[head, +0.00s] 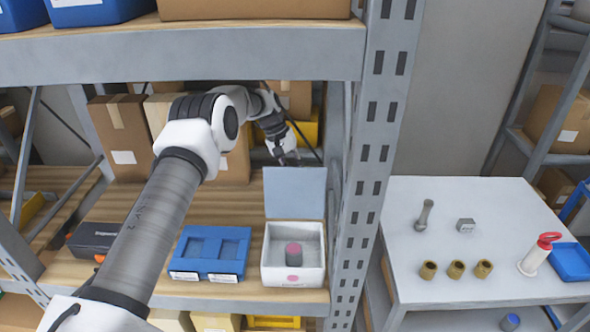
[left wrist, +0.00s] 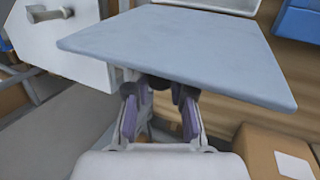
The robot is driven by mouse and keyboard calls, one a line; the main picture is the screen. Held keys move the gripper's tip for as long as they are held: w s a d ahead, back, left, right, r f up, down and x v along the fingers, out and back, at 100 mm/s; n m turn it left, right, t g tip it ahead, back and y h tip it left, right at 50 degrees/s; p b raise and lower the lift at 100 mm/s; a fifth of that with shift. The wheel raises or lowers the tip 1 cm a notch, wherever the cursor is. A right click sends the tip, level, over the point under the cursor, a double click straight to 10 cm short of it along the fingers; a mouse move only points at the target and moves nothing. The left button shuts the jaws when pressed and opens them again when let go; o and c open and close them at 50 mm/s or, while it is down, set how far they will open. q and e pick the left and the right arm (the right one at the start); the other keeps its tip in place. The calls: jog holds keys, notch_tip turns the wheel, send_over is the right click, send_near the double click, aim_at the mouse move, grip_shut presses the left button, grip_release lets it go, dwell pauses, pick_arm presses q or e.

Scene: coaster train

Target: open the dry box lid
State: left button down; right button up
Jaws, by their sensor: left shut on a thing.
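The dry box (head: 265,275) is a white box on the wooden shelf, with a grey and pink item (head: 294,254) inside. Its pale blue-grey lid (head: 295,193) stands raised, roughly upright, at the box's back edge. In the left wrist view the lid (left wrist: 185,50) is a wide flat plate in front of the fingers. My left gripper (head: 288,158) is at the lid's top edge, behind it. In the left wrist view the left gripper (left wrist: 158,88) is shut on the lid by a dark part at its underside, mostly hidden. My right gripper is not in view.
A blue tray (head: 212,254) and a dark case (head: 95,238) lie left of the box. A grey rack post (head: 370,150) stands close on the right. Cardboard boxes (head: 122,135) are behind; a shelf beam (head: 180,55) crosses above. A white table (head: 420,280) holds small parts.

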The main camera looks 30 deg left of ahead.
pick_arm(q)
jog(key=c, duration=1)
grip_release()
jog(key=shift+f, duration=0.1)
jog(key=shift+c, duration=0.2)
jog(key=shift+a+r, duration=0.15)
jog(key=shift+r, duration=0.25)
jog(key=s+a, duration=0.3)
jog(key=a, duration=0.9)
jog(key=shift+s, duration=0.2)
